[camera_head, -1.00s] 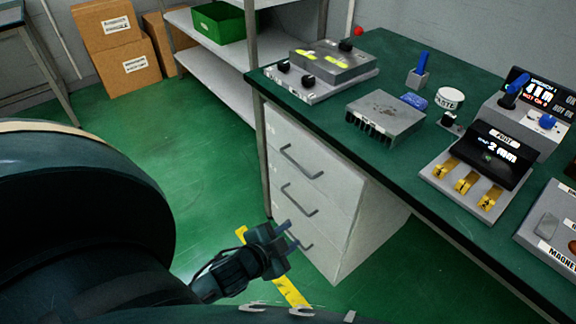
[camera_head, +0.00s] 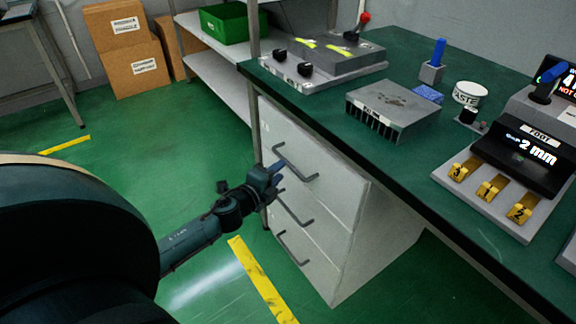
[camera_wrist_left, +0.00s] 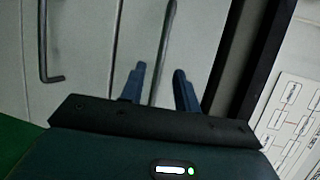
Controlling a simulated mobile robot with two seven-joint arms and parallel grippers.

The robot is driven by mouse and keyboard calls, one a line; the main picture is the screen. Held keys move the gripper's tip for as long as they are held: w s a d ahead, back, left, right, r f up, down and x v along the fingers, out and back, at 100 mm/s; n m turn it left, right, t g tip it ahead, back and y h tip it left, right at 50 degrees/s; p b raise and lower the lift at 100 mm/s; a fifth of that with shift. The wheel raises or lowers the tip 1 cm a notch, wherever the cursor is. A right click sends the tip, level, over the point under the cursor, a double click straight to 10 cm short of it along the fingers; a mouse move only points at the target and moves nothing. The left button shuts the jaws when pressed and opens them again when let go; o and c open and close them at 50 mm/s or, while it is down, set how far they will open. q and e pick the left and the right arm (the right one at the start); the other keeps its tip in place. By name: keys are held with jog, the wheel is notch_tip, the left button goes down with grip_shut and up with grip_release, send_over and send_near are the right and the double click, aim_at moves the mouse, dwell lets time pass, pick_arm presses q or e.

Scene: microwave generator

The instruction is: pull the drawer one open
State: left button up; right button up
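The white drawer cabinet (camera_head: 385,235) under the green-topped bench has three stacked drawers, each with a dark bar handle. The top drawer (camera_head: 325,155) is shut, and its handle (camera_head: 297,163) shows at the front. My left gripper (camera_head: 276,172) is at the left part of this handle. In the left wrist view, my left gripper's two blue fingers (camera_wrist_left: 160,88) are apart, with a handle bar (camera_wrist_left: 166,45) running between them. I cannot tell whether they touch it. Another handle (camera_wrist_left: 44,45) shows at the left there. My right gripper is not in view.
The middle handle (camera_head: 296,210) and bottom handle (camera_head: 292,248) lie just below my gripper. The bench top (camera_head: 330,135) overhangs the cabinet and carries a finned metal block (camera_head: 392,108) and other devices. The green floor in front of the drawers is clear, with yellow tape (camera_head: 262,282).

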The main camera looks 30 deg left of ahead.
aim_at(288, 163)
pick_arm(q)
jog(key=w, duration=0.2)
jog(key=w+f, duration=0.1)
jog(key=w, duration=0.2)
jog(key=shift+w+b, duration=0.3)
jog(key=shift+b, duration=0.1)
grip_shut()
